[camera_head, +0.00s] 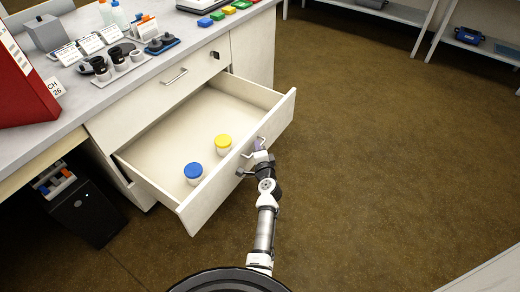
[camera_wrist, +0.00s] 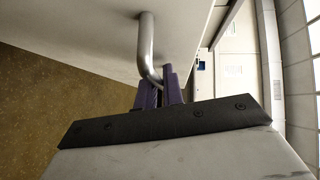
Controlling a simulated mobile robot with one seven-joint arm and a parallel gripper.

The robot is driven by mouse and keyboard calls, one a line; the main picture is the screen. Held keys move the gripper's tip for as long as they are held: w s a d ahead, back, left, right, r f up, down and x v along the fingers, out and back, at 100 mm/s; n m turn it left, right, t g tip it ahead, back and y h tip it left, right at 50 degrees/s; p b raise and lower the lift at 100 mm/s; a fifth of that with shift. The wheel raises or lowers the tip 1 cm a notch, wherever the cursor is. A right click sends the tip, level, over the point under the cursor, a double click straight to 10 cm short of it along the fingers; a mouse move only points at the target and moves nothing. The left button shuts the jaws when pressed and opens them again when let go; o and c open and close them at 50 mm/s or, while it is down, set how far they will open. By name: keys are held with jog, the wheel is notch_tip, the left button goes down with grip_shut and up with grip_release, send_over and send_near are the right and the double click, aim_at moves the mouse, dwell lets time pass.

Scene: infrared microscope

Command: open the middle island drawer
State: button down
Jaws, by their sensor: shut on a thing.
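The middle island drawer (camera_head: 165,142) stands pulled well out of the white island cabinet in the head view. Its front panel (camera_head: 235,172) faces my arm. Inside lie a jar with a blue lid (camera_head: 194,172) and a jar with a yellow lid (camera_head: 223,142). My gripper (camera_head: 258,150) is at the drawer's front. In the wrist view its purple fingers (camera_wrist: 160,92) are closed around the metal bar handle (camera_wrist: 147,45) near one end of the bar. The exact contact between fingers and bar is partly hidden.
A closed drawer (camera_head: 160,92) with its own handle sits above the open one. The grey countertop (camera_head: 72,103) holds a red box (camera_head: 22,85), bottles, trays and coloured blocks. A black computer tower (camera_head: 88,212) stands under the counter at left. The brown floor (camera_head: 375,150) to the right is clear.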

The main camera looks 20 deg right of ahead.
dwell(0.4)
jog(key=c, duration=1.5)
grip_release()
jog(key=shift+c, duration=0.2)
jog(key=shift+s, duration=0.15)
